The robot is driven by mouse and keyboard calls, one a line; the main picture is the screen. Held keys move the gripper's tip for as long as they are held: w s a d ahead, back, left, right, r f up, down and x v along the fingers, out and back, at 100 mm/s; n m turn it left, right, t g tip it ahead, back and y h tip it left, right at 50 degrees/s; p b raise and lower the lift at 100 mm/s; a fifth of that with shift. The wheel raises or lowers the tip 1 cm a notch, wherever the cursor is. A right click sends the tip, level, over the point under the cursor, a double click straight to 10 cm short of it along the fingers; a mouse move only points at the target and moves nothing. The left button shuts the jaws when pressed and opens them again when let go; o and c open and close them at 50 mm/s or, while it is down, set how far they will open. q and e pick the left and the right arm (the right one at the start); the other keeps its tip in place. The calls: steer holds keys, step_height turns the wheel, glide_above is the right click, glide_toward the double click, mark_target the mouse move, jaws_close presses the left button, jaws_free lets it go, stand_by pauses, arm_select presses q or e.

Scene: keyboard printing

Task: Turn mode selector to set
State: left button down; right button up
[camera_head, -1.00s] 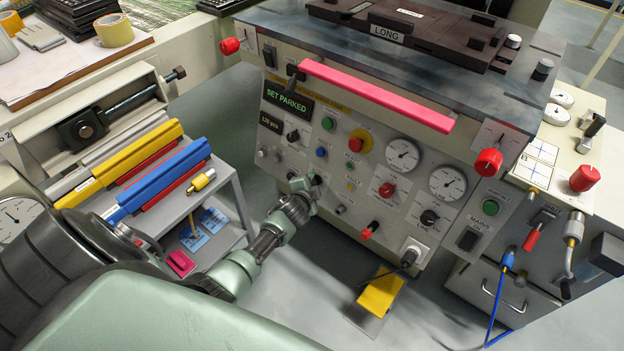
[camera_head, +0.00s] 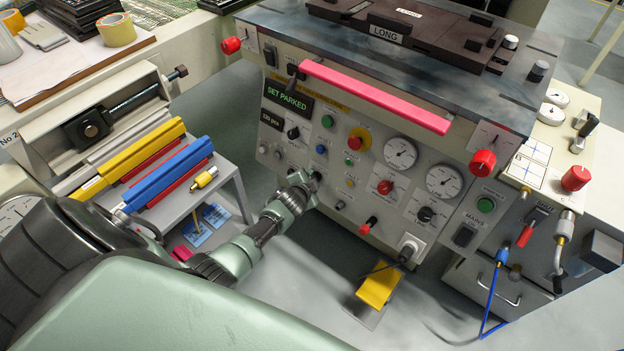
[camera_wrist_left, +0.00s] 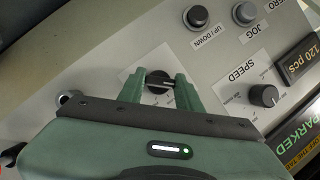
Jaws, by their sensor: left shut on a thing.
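My left gripper (camera_head: 310,180) reaches the lower left part of the grey control panel (camera_head: 335,165). In the left wrist view its two green fingers (camera_wrist_left: 160,84) are shut on a small black knob (camera_wrist_left: 157,81), one finger on each side. The knob has a white pointer mark. Small markings around the knob are too small to read, and my gripper hides part of the panel near it. In the head view the knob is hidden by the gripper. A display (camera_head: 288,98) on the panel reads SET PARKED. My right gripper is not in view.
A black SPEED knob (camera_wrist_left: 264,95) and the UP/DOWN (camera_wrist_left: 196,18) and JOG (camera_wrist_left: 244,13) buttons lie near the held knob. A red stop button (camera_head: 355,142) and dials are to the right. A yellow pedal (camera_head: 377,286) is on the floor. A shelf (camera_head: 228,178) stands left.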

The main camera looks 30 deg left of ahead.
arm_select(q)
steer(key=c, duration=1)
jaws_free()
steer(key=shift+s+f, duration=0.1)
steer(key=shift+o, duration=0.2)
steer(key=s+d+p, duration=0.2)
steer(key=s+d, duration=0.1)
steer(key=s, duration=0.9)
steer(key=shift+s+d+r, duration=0.2)
steer(key=shift+d+r, duration=0.1)
steer(key=shift+r, duration=0.05)
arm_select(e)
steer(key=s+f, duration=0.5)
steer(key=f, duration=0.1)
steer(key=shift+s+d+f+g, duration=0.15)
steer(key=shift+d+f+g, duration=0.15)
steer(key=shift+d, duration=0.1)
